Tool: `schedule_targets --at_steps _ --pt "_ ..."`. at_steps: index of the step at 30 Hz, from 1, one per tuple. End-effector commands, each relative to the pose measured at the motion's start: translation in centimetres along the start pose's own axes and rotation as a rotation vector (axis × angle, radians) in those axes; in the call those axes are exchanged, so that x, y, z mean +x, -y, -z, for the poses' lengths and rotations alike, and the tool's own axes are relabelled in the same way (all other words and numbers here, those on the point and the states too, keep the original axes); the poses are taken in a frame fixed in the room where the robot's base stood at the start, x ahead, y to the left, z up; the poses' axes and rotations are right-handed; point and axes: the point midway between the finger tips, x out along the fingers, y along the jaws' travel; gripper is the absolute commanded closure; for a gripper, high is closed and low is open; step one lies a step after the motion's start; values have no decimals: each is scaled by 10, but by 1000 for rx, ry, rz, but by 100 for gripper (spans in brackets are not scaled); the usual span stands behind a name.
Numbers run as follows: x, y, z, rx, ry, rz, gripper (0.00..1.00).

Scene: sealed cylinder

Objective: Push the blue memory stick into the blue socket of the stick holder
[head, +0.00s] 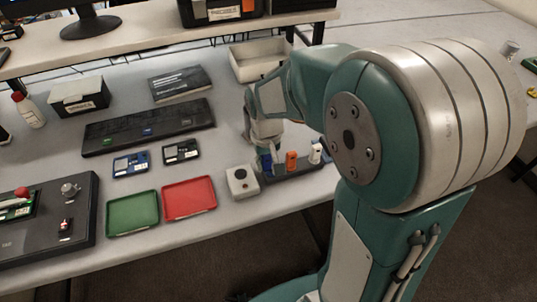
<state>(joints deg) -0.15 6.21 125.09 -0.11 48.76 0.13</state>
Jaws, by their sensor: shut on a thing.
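The stick holder (288,175) is a dark block near the table's front edge, partly behind my arm. An orange stick (291,161) and a white stick (315,154) stand upright in it. The blue memory stick (266,162) shows at the holder's left end, directly under my gripper (264,147). My gripper points down and is shut on the blue stick. The blue socket is hidden, and how deep the stick sits cannot be told at this size.
A white box with a round dark top (242,182) stands just left of the holder. Red (189,198) and green (132,214) trays lie further left. A long black panel (150,127) and an open white bin (258,60) lie behind.

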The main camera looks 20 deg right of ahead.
Motion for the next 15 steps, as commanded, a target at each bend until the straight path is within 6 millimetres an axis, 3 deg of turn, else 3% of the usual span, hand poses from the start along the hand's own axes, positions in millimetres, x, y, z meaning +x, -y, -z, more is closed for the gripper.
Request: schedule_targets --at_steps 15 --pt "4 0 0 2 -1 -1 100"
